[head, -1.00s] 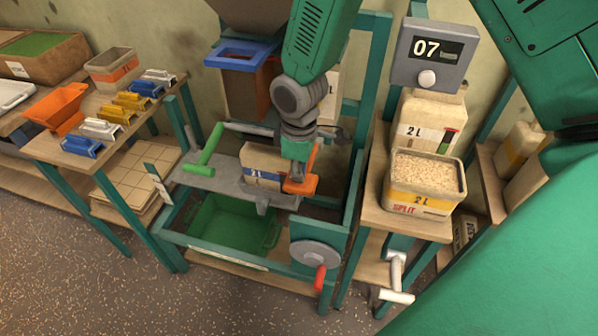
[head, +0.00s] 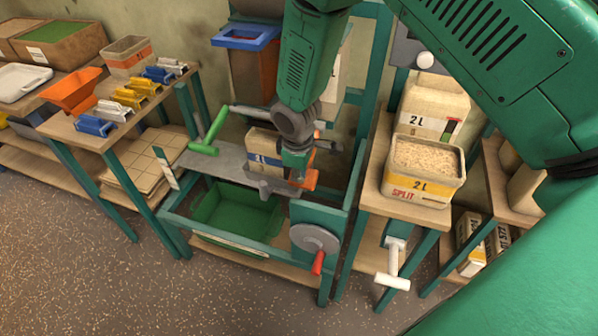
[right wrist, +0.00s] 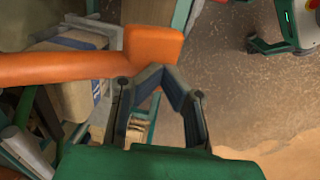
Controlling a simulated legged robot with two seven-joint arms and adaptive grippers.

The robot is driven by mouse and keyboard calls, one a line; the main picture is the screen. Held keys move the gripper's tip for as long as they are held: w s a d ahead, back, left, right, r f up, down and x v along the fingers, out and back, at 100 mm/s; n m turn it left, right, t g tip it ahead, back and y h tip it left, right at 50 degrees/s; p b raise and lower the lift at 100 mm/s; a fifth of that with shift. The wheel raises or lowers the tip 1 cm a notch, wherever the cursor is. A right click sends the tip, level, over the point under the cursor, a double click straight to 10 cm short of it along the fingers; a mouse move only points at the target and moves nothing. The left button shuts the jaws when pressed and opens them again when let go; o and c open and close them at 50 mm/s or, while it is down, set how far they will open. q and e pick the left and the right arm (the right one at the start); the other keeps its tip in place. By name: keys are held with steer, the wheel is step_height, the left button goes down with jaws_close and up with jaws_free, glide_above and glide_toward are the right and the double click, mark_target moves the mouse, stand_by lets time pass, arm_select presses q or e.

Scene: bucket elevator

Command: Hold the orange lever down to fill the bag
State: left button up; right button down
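The orange lever (head: 311,180) is at the right of the grey plate of the bucket elevator frame. In the right wrist view, its orange bar and block (right wrist: 153,46) lie just beyond my fingertips. My right gripper (head: 296,181) is at the lever, partly covering it. Its fingertips (right wrist: 154,76) come together against or just short of the block; contact is unclear. A tan bag with a blue stripe (head: 258,158) stands on the plate left of the gripper, partly hidden by it. My left gripper is not in view.
A green-handled bar (head: 207,140) crosses the plate's left side. A green bin (head: 238,215) sits below, with a red-handled crank wheel (head: 314,239) at front right. A grain-filled 2 L container (head: 425,165) stands on the right bench.

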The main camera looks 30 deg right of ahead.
steer(key=shift+f, duration=0.55)
steer(key=shift+w+d, duration=0.1)
stand_by(1.4)
steer(key=shift+r, duration=0.1)
